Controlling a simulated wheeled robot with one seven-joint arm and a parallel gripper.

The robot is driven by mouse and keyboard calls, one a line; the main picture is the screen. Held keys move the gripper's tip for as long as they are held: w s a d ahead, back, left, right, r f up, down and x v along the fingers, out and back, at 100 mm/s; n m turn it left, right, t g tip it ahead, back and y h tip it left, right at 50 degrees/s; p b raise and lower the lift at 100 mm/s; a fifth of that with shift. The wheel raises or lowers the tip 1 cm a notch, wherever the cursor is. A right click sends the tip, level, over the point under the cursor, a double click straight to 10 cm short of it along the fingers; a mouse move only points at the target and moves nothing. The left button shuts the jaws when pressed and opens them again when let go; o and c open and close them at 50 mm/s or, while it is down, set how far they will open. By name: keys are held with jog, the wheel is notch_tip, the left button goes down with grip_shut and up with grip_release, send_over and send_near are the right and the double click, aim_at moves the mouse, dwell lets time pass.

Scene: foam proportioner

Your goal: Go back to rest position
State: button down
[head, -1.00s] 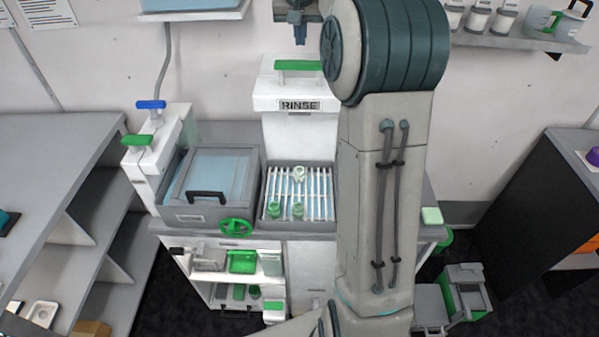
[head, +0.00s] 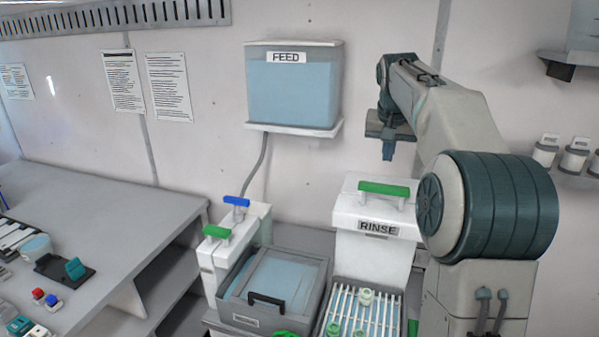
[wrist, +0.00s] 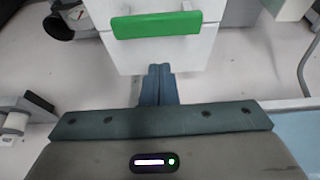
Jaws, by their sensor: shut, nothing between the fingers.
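My gripper (head: 388,150) hangs high over the rinse unit in the head view, pointing down with its fingers together. In the wrist view my gripper (wrist: 158,72) shows its two blue fingers closed side by side with nothing between them. The white RINSE box (head: 372,215) with its green handle (head: 390,189) stands below my gripper, apart from it. The green handle also shows in the wrist view (wrist: 157,25), beyond the fingertips.
A FEED tank (head: 293,90) sits on a wall shelf left of my arm. A lidded basin (head: 275,285) and a slatted rack (head: 345,315) with small fittings stand below. A grey bench (head: 100,215) is at left.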

jog(key=s+a+f+n+b, duration=0.1)
jog(key=s+a+f+b, duration=0.1)
jog(key=s+a+f, duration=0.2)
jog(key=s+a+f+n+y+b, duration=0.1)
jog(key=s+a+f, duration=0.3)
jog(key=s+f, duration=0.7)
jog(key=s+a+f+n+b, duration=0.2)
jog(key=s+f, duration=0.5)
jog(key=s, duration=1.1)
jog(key=shift+s+a+f+y+b, duration=0.25)
jog(key=shift+s+a+y+b, duration=0.25)
jog(key=shift+a, duration=0.6)
jog(key=shift+w, duration=0.15)
